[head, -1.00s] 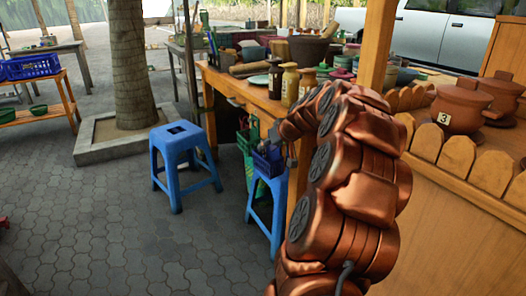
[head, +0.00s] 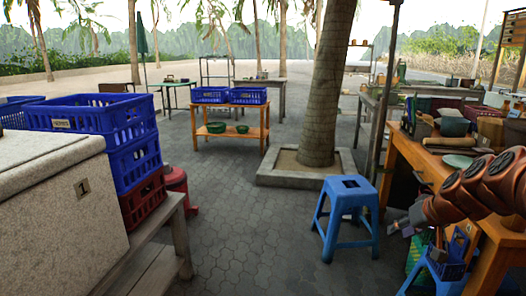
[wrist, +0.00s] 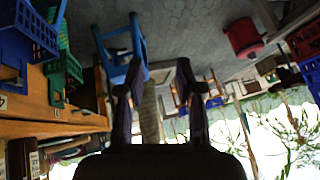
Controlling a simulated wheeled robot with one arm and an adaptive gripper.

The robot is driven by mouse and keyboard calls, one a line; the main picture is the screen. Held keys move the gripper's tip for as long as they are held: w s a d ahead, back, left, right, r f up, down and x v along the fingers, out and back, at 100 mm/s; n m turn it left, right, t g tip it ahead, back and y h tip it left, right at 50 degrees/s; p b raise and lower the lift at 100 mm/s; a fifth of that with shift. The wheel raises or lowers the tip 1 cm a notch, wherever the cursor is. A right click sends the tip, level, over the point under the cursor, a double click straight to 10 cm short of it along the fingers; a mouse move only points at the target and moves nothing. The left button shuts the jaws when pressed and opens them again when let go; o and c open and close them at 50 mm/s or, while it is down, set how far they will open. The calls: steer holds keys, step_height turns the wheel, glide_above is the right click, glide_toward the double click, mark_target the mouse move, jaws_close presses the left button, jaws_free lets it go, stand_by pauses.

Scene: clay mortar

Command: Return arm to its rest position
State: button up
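My copper-coloured arm (head: 460,195) reaches in from the right edge of the head view, bent toward the middle of the picture. My gripper (head: 396,227) is small at its end, to the right of a blue stool. In the wrist view, which is upside down, the two dark fingers of my gripper (wrist: 153,78) stand apart with nothing held between them. The lower part of the arm is outside the head view.
A blue stool (head: 347,215) stands left of my gripper. A wooden table (head: 432,160) with pots is at the right. Blue crates (head: 133,161) and a white box (head: 60,200) marked 1 are at the left. Paved floor (head: 265,225) between is clear.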

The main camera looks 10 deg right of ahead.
steer(key=s+a+r+n+g+p, duration=0.1)
steer(key=s+a+r+p, duration=0.3)
steer(key=a, duration=0.3)
steer(key=s+a+r+g+y+p, duration=0.1)
steer(key=s+a+r+g+p, duration=0.15)
steer(key=a+p, duration=0.35)
steer(key=s+a+r+n+g+p, duration=0.1)
steer(key=s+a+r+p, duration=0.2)
steer(key=s+a+r, duration=0.35)
steer(key=s+a+r+g+h+p, duration=0.1)
steer(key=s+a+r+g+p, duration=0.1)
steer(key=s+p, duration=0.5)
steer(key=s+a+r+g+h+p, duration=0.1)
steer(key=s+a+r+g+p, duration=0.1)
steer(key=s+a+r+p, duration=0.2)
steer(key=s+r+p, duration=0.1)
steer(key=s+p, duration=0.2)
steer(key=s, duration=0.4)
steer(key=shift+s+a+r+n, duration=0.2)
steer(key=shift+a+r+n, duration=0.1)
steer(key=shift+r, duration=0.1)
steer(key=shift+o, duration=0.6)
stand_by(0.3)
